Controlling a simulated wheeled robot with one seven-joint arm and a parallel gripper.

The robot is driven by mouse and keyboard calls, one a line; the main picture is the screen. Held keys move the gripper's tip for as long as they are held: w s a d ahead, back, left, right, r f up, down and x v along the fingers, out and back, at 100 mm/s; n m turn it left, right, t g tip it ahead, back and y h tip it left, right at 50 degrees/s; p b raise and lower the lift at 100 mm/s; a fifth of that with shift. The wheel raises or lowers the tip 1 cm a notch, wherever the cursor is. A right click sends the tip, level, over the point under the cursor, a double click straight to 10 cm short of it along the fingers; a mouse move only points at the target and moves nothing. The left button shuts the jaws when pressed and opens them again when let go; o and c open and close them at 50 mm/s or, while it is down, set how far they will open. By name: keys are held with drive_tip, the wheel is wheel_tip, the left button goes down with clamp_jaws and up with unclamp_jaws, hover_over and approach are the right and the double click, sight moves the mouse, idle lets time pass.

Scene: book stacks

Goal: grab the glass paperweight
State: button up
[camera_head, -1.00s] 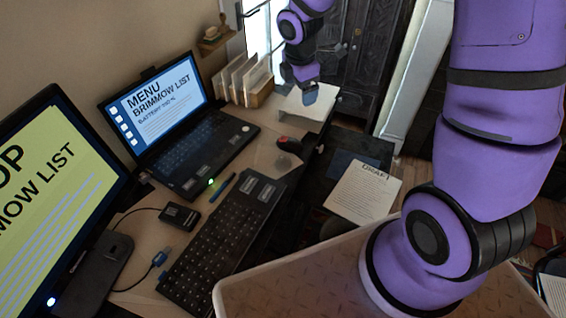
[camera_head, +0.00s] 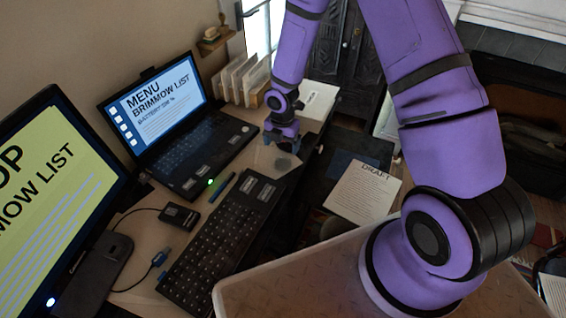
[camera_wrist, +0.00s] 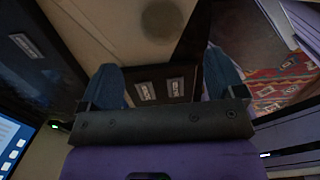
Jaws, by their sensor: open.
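The glass paperweight (camera_head: 284,163) appears as a faint, see-through grey round shape on the desk, just in front of my gripper. In the wrist view it looks like a dark round patch (camera_wrist: 161,20) at the top middle, partly blending with the desk. My gripper (camera_head: 282,142) is low over the desk between the laptop and the desk's right edge. In the wrist view my gripper (camera_wrist: 163,70) shows two blue fingers spread wide with nothing between them. The paperweight lies beyond the fingertips, apart from them.
The open laptop (camera_head: 180,150) stands left of my gripper. A keyboard (camera_head: 222,242), a blue pen (camera_head: 222,187) and a small black box (camera_head: 180,216) lie nearer. A file holder (camera_head: 243,80) and a white paper stack (camera_head: 316,100) are behind. A draft sheet (camera_head: 362,192) lies to the right.

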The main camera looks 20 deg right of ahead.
sight(283, 158)
drive_tip(key=shift+d+f, duration=0.2)
drive_tip(key=shift+f, duration=4.05)
drive_tip(key=c, duration=1.2)
